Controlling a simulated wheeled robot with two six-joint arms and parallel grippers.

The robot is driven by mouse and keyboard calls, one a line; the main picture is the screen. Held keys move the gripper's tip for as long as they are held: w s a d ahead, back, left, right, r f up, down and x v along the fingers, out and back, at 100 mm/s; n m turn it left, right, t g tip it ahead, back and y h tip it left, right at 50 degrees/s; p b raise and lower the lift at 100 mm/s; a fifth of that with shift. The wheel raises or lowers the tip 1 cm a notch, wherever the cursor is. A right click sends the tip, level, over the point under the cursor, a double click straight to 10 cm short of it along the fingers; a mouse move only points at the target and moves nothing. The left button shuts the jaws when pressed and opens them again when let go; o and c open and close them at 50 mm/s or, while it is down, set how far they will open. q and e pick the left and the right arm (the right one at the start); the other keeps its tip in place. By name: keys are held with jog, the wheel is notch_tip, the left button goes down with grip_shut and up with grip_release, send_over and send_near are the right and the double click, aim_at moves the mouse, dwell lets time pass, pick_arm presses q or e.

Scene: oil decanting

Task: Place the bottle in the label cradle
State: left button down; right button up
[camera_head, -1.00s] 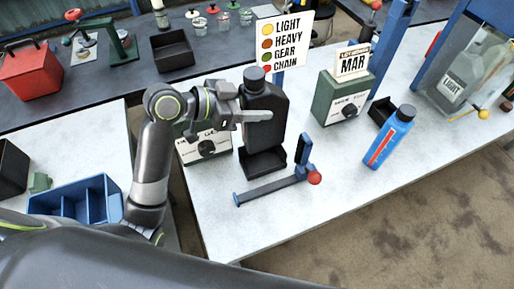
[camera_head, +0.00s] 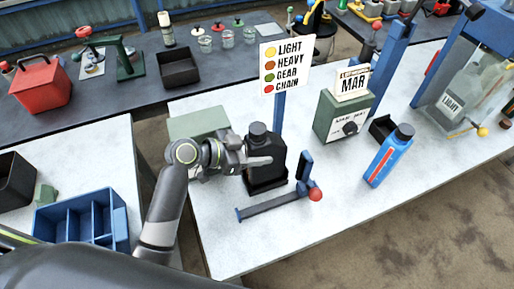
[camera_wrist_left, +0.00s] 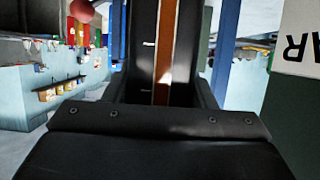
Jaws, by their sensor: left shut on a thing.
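The black bottle (camera_head: 279,149) with its dark cap stands upright in the head view. Its lower part sits within the low black label cradle (camera_head: 268,187), whose rim shows around the base. Whether the bottle rests fully on the cradle's floor cannot be told. My left gripper (camera_head: 259,161) is shut on the bottle from the left side. In the left wrist view the bottle (camera_wrist_left: 145,45) fills the middle, with an orange-brown stripe and white marks down its face. My right gripper is not in view.
A lever arm (camera_head: 270,207) with a blue upright and red ball lies just in front of the cradle. A label sign (camera_head: 286,65) on a blue post stands behind. A green dater box (camera_head: 342,118) and a blue bottle (camera_head: 389,158) stand right. The front table area is clear.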

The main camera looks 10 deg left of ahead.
pick_arm(q)
jog(key=shift+w+r, duration=0.1)
jog(key=shift+r, duration=0.05)
jog(key=c, duration=0.6)
grip_release()
jog(key=shift+f, duration=0.2)
jog(key=shift+r, duration=0.1)
jog(key=shift+a+r, duration=0.15)
jog(key=p+v, duration=0.2)
jog(key=v, duration=1)
jog(key=shift+p, duration=0.4)
